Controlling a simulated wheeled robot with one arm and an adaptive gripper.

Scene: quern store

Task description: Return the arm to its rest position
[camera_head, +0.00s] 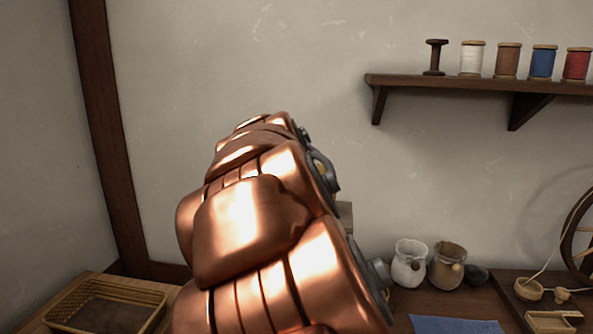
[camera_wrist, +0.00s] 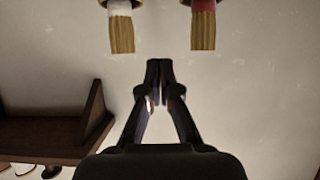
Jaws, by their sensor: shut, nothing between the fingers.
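My copper arm (camera_head: 255,225) rises through the middle of the head view and reaches away toward the pale wall. My gripper is hidden behind the arm links there. In the wrist view my gripper (camera_wrist: 159,72) is in plain sight, its dark fingers drawn together at the tips. It is shut and holds nothing. Bare wall lies behind the fingertips.
A wall shelf (camera_head: 480,84) at right bears several thread spools; it shows at left in the wrist view (camera_wrist: 40,138). Two brush-like things (camera_wrist: 121,32) (camera_wrist: 203,28) top the wrist view.

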